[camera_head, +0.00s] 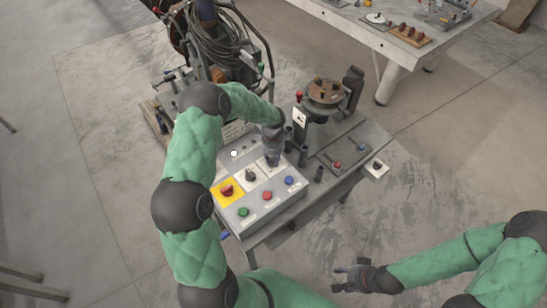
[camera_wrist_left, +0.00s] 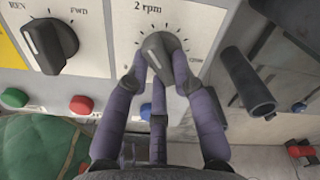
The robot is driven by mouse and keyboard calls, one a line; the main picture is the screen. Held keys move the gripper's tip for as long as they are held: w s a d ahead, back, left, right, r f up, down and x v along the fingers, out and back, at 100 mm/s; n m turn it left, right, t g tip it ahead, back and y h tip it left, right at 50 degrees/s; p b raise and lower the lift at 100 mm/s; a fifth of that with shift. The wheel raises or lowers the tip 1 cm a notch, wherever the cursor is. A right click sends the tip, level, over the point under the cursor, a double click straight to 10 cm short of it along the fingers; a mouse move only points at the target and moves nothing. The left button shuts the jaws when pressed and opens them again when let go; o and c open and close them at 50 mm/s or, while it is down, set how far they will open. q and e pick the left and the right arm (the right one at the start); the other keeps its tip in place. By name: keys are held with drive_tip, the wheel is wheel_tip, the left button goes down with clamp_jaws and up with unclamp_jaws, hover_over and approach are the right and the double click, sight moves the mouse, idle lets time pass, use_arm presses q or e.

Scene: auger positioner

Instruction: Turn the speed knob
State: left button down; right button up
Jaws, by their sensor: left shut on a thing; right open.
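The speed knob (camera_wrist_left: 165,58) is a dark knob with a pale pointer line on a white dial plate marked "2 rpm" in the left wrist view. My left gripper (camera_wrist_left: 160,82) is shut on this knob, its purple-grey fingers around it. In the head view my left gripper (camera_head: 272,158) reaches down onto the control box (camera_head: 270,208) and hides most of the knob. My right gripper (camera_head: 350,278) is open and empty at the lower right, over the floor and away from the box.
Beside the speed knob is a REV/FWD selector (camera_wrist_left: 50,45). A red switch on a yellow plate (camera_head: 227,190) and green (camera_head: 243,212), red (camera_head: 267,196) and blue (camera_head: 289,180) buttons are close by. Dark upright tubes (camera_wrist_left: 247,80) stand right of the knob.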

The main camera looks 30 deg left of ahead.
sight(273, 160)
use_arm(q)
drive_tip(key=shift+m, duration=0.8)
drive_tip(key=c, duration=1)
unclamp_jaws()
drive_tip(key=shift+a, duration=0.1)
drive_tip(key=shift+c, duration=0.2)
wheel_tip(273, 160, up, 12)
